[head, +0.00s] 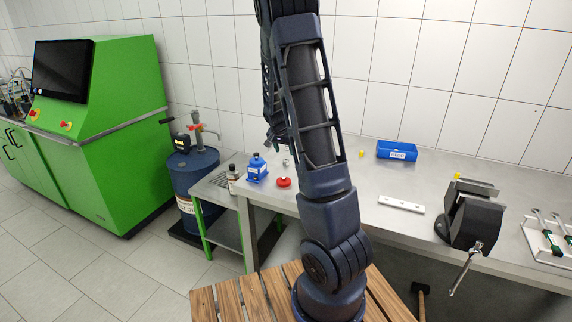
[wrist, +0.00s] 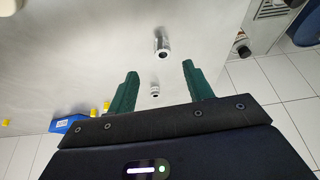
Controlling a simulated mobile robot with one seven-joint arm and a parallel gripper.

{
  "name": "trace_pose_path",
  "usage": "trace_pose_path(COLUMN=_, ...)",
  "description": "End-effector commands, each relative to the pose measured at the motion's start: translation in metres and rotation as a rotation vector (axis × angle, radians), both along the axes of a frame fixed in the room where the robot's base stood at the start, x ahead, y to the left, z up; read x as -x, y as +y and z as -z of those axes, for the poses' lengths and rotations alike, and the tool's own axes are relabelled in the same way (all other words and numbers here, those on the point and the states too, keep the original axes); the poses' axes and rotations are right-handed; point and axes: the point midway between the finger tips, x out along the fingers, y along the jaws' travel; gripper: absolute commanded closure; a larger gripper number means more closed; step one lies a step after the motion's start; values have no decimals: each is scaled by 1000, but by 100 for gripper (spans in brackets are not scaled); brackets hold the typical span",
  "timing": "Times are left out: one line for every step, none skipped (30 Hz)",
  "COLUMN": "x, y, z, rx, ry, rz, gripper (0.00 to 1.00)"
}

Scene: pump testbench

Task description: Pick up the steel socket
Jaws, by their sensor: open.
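In the wrist view two small steel parts stand on the grey bench top. The larger is a shiny cylinder with a dark round opening (wrist: 162,43), beyond the fingertips; it looks like the steel socket. A smaller steel fitting (wrist: 155,89) shows between the green fingers, nearer the palm in the picture. My gripper (wrist: 160,68) is open, with nothing held; its height above the bench is hard to tell. In the head view a small steel part (head: 286,162) shows just left of my arm; which of the two it is I cannot tell. My arm mostly hides the gripper there.
A blue bottle (head: 257,168), a dark bottle (head: 233,180) and a red round part (head: 284,182) stand near the bench's left end. A blue bin (head: 397,150), a white bar (head: 401,204) and a vise (head: 471,218) are to the right. Bare bench surrounds the steel parts.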

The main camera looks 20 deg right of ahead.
Motion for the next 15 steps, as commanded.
trace_pose_path(x=-2, y=-3, z=6, rx=0, ry=0, rz=1, gripper=49)
trace_pose_path(x=-3, y=-3, z=10, rx=1, ry=1, rz=0, gripper=49)
trace_pose_path(x=-4, y=-4, z=13, rx=1, ry=1, rz=1, gripper=49)
trace_pose_path(x=-5, y=-5, z=15, rx=1, ry=1, rz=1, gripper=49)
trace_pose_path(x=-5, y=-5, z=17, rx=1, ry=1, rz=0, gripper=49)
trace_pose_path(x=-6, y=-6, z=19, rx=0, ry=0, rz=0, gripper=49)
trace_pose_path(x=-6, y=-6, z=20, rx=1, ry=-1, rz=0, gripper=49)
trace_pose_path(x=-7, y=-6, z=20, rx=0, ry=-1, rz=0, gripper=49)
trace_pose_path(x=-7, y=-6, z=21, rx=0, ry=-1, rz=0, gripper=49)
trace_pose_path(x=-7, y=-6, z=22, rx=0, ry=-1, rz=0, gripper=49)
trace_pose_path(x=-7, y=-7, z=23, rx=0, ry=-1, rz=0, gripper=49)
trace_pose_path(x=-8, y=-7, z=25, rx=0, ry=0, rz=0, gripper=49)
trace_pose_path(x=-9, y=-7, z=27, rx=0, ry=0, rz=0, gripper=49)
trace_pose_path(x=-9, y=-7, z=29, rx=0, ry=1, rz=0, gripper=49)
trace_pose_path(x=-11, y=-8, z=33, rx=0, ry=2, rz=-1, gripper=49)
